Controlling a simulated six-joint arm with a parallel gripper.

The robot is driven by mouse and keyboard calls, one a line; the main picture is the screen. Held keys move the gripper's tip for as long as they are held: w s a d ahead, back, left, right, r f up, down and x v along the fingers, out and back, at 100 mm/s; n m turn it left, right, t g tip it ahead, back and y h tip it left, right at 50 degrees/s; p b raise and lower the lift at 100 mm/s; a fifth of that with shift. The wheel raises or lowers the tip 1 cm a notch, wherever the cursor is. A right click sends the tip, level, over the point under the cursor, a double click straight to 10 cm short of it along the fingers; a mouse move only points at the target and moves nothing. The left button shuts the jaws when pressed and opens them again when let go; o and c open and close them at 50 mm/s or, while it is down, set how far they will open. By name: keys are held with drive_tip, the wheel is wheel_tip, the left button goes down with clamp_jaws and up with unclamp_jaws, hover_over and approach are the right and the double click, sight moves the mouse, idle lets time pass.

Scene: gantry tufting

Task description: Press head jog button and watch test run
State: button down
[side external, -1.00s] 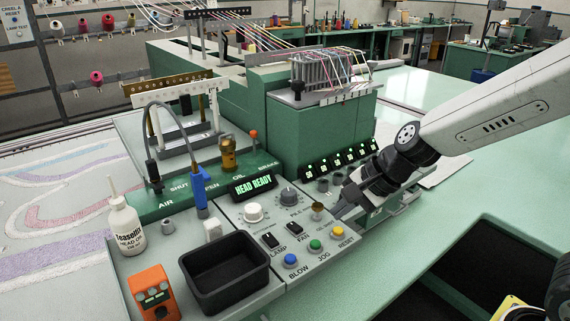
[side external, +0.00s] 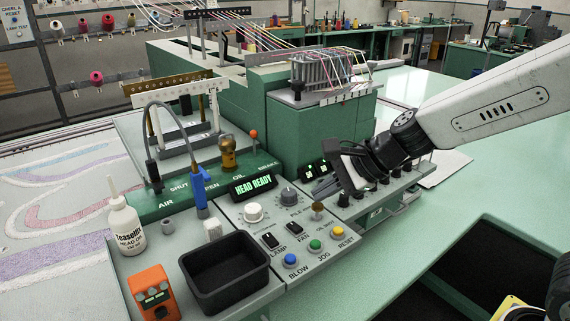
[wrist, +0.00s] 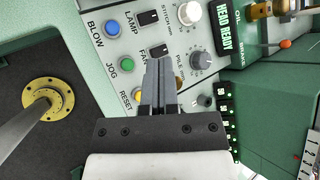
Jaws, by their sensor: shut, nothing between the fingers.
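The green JOG button (side external: 315,245) sits between the blue BLOW button (side external: 291,260) and the yellow RESET button (side external: 337,231) on the grey control panel. In the wrist view the JOG button (wrist: 127,65) is left of my gripper. My gripper (wrist: 160,65) is shut and empty, its fingertips overlapping the FAN switch area in that view. In the side view my gripper (side external: 352,172) is raised above the right part of the panel, apart from the button. The display (side external: 254,187) reads HEAD READY in green.
A black tray (side external: 225,272), an orange box (side external: 154,293) and a white oil bottle (side external: 126,226) stand at the left. Knobs and LAMP and FAN switches (side external: 299,229) lie near the buttons. The green table (side external: 450,215) at right has clear room around a dark opening.

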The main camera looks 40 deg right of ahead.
sight(320, 242)
drive_tip(key=shift+f, duration=0.2)
drive_tip(key=shift+f, duration=4.15)
drive_tip(key=shift+f, duration=0.2)
drive_tip(key=shift+f, duration=0.25)
drive_tip(key=shift+f, duration=0.5)
drive_tip(key=shift+r, duration=0.15)
idle(0.5)
drive_tip(key=shift+r, duration=0.8)
drive_tip(key=shift+r, duration=0.15)
drive_tip(key=shift+r, duration=2.35)
